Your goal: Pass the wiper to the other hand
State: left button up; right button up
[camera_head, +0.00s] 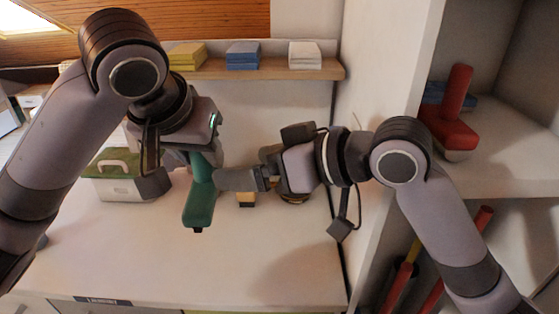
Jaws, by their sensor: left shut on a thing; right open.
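The wiper (199,206) is green, with a narrow handle at the top and a wider part at the bottom. It hangs roughly upright above the white worktop. My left gripper (200,156) is shut on its upper end from above; its fingers are partly hidden. My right gripper (219,179) comes in from the right, level with the middle of the wiper. It is open, with its fingertips right beside the handle. I cannot tell whether they touch it or reach around it.
A white toolbox with a green lid (119,188) stands on the worktop (150,255) at the left. Small items stand behind my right gripper. A wall shelf (275,73) holds yellow, blue and white stacks. A side panel (385,75) and a red tool (450,125) are at right. The front worktop is clear.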

pick_arm(q)
jog(key=shift+r, duration=0.1)
pick_arm(e)
jog(key=x, duration=0.7)
jog(key=shift+f, duration=0.15)
jog(key=shift+c, duration=0.3)
jog(key=shift+w+f, duration=0.1)
jog(key=c, duration=1.6)
pick_arm(q)
jog(key=o, duration=0.7)
pick_arm(e)
jog(key=shift+c, duration=0.3)
pick_arm(q)
jog(key=o, duration=0.4)
pick_arm(e)
jog(key=shift+d, duration=0.1)
grip_shut()
pick_arm(q)
jog(key=shift+s+d, duration=0.1)
pick_arm(e)
jog(key=shift+w+r, duration=0.1)
jog(key=shift+r, duration=0.1)
